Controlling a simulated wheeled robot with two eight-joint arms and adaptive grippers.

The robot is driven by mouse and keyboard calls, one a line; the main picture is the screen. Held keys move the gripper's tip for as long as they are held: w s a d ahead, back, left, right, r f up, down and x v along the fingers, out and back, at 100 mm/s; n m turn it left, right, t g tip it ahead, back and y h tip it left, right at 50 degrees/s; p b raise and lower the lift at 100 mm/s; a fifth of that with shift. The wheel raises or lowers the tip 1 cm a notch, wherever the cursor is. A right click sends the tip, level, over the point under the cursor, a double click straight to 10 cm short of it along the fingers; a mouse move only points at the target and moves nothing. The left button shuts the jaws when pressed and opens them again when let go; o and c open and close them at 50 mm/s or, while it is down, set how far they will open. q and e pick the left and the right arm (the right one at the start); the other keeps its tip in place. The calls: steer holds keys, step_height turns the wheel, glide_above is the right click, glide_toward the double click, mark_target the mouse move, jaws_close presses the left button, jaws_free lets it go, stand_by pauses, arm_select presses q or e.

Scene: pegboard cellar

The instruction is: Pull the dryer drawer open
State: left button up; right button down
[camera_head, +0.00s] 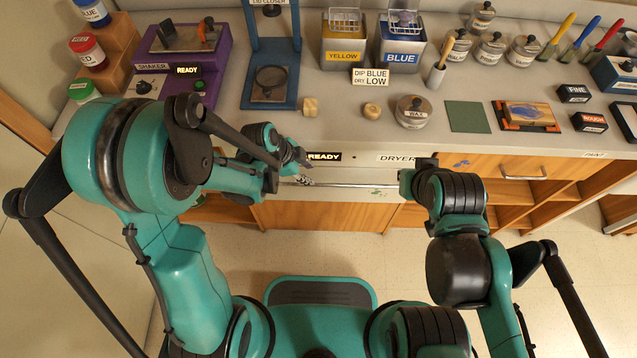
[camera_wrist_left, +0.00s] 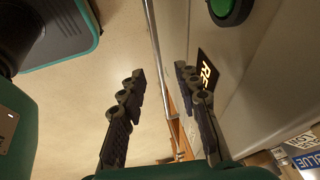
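The dryer drawer (camera_head: 345,195) is a pale front under the counter edge, below a lit READY display (camera_head: 324,157) and a DRYER label (camera_head: 397,158). A long thin metal handle bar (camera_head: 350,185) runs along it and shows in the left wrist view (camera_wrist_left: 155,40). My left gripper (camera_head: 303,172) is at the bar's left part. In the left wrist view its fingers (camera_wrist_left: 160,78) are apart, with the bar in the gap between them and no clear contact. My right gripper (camera_head: 408,182) is by the bar's right end; its fingers are largely hidden by its own wrist.
A green button (camera_wrist_left: 231,8) is beside the display. The counter above holds a purple shaker (camera_head: 180,65), a blue press (camera_head: 272,60), yellow (camera_head: 343,55) and blue (camera_head: 401,57) tubs and a wax tin (camera_head: 411,112). Open floor (camera_head: 330,245) lies before the drawer.

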mark_target(322, 184)
arm_select(q)
steer(key=shift+m, duration=0.4)
steer(key=b+x, duration=0.1)
steer(key=x, duration=0.2)
steer(key=b+x, duration=0.1)
steer(key=x, duration=0.2)
steer(key=b+x, duration=0.1)
steer(key=x, duration=0.2)
steer(key=shift+s+d+f+b, duration=0.15)
steer(key=shift+s+b, duration=0.1)
steer(key=shift+b, duration=0.05)
jaws_close()
